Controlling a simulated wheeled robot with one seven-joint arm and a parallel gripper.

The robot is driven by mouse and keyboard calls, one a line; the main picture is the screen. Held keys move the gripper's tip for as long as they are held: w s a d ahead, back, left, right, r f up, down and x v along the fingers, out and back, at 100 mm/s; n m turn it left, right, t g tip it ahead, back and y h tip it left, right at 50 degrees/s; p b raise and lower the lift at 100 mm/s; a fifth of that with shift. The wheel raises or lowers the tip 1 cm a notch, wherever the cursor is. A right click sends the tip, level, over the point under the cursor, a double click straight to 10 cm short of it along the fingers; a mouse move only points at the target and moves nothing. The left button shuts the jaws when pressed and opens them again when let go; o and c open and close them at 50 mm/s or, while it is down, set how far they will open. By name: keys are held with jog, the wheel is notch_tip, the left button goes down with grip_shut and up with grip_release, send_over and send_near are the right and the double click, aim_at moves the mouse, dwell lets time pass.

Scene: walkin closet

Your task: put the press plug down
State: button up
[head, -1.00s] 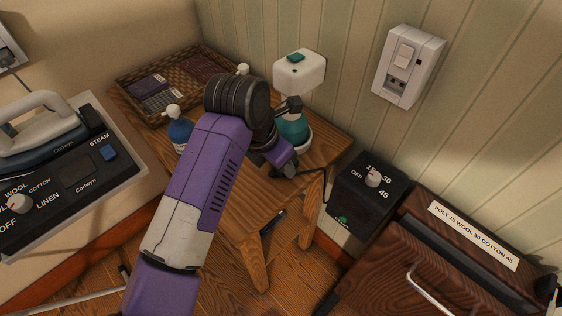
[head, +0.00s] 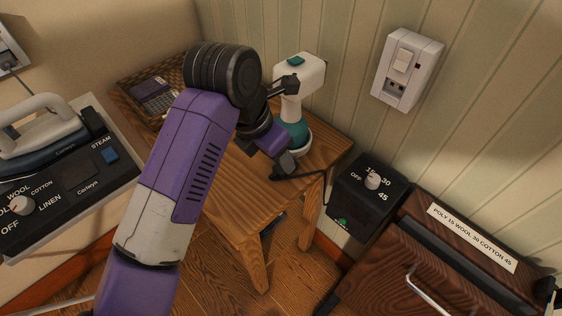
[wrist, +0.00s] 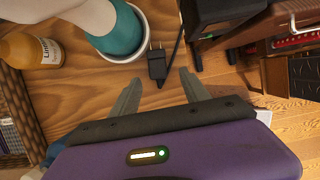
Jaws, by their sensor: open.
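The black press plug (wrist: 157,66) lies on the wooden side table (wrist: 85,95), its prongs pointing away from my gripper in the wrist view. Its cord runs off to the right. In the head view the plug is a small dark shape (head: 280,177) near the table's right edge, partly hidden by the gripper. My gripper (wrist: 160,80) is open and empty, its two fingers apart on the near side of the plug. It also shows in the head view (head: 288,162), just above the plug.
A wicker tray (head: 130,88) is at the table's back left. A black timer box (head: 365,195) and a wooden press (head: 430,265) stand to the right; a wall outlet (head: 407,68) is above.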

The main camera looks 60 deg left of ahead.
jog(key=v, duration=0.6)
jog(key=shift+r, duration=0.2)
jog(key=shift+s, duration=0.1)
